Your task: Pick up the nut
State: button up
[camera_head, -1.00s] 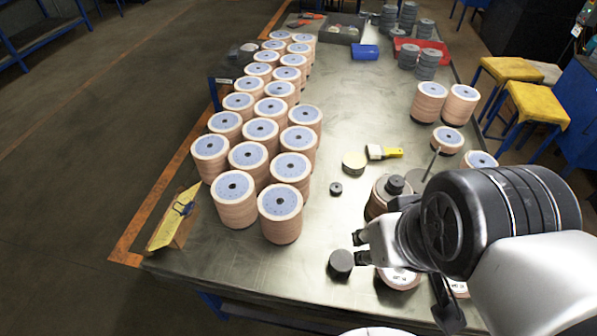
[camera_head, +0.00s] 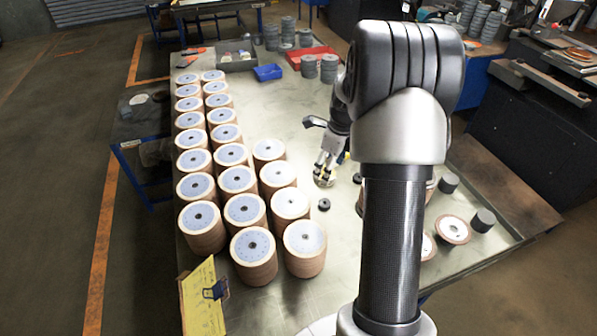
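A small dark ring-shaped nut (camera_head: 324,204) lies flat on the metal table (camera_head: 310,232), to the right of the stacked discs. My gripper (camera_head: 323,174) points down just beyond the nut in the picture, apart from it, over a round yellowish disc (camera_head: 323,183). Its two fingers look spread with nothing between them, though they are small in view. My arm hides the table to the right of the nut.
Several tall flap disc stacks (camera_head: 248,211) stand in rows on the left. More discs (camera_head: 453,229) and dark cylinders (camera_head: 483,220) stand at right. A blue bin (camera_head: 267,72) and red tray (camera_head: 312,57) sit at the back. Bare table lies around the nut.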

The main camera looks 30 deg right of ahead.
jog(key=d+f+m, duration=0.3)
jog(key=f, duration=0.2)
jog(key=b, duration=0.2)
send_near(325, 200)
jog(key=f, duration=0.1)
jog(key=s+f, duration=0.1)
jog(key=shift+a+f, duration=0.3)
jog(key=shift+w+a+f+b, duration=0.1)
jog(key=shift+w+f+b, duration=0.2)
jog(key=shift+f, duration=0.65)
jog(key=shift+w+f+b, duration=0.25)
jog(key=shift+w+f, duration=0.05)
jog(key=shift+f, duration=0.7)
jog(key=shift+w+a+f+b, duration=0.1)
jog(key=shift+w+f+b, duration=0.2)
jog(key=shift+f, duration=0.65)
jog(key=shift+s, duration=0.1)
jog(key=c, duration=1.1)
jog(key=shift+r, duration=0.15)
jog(key=shift+c, duration=0.2)
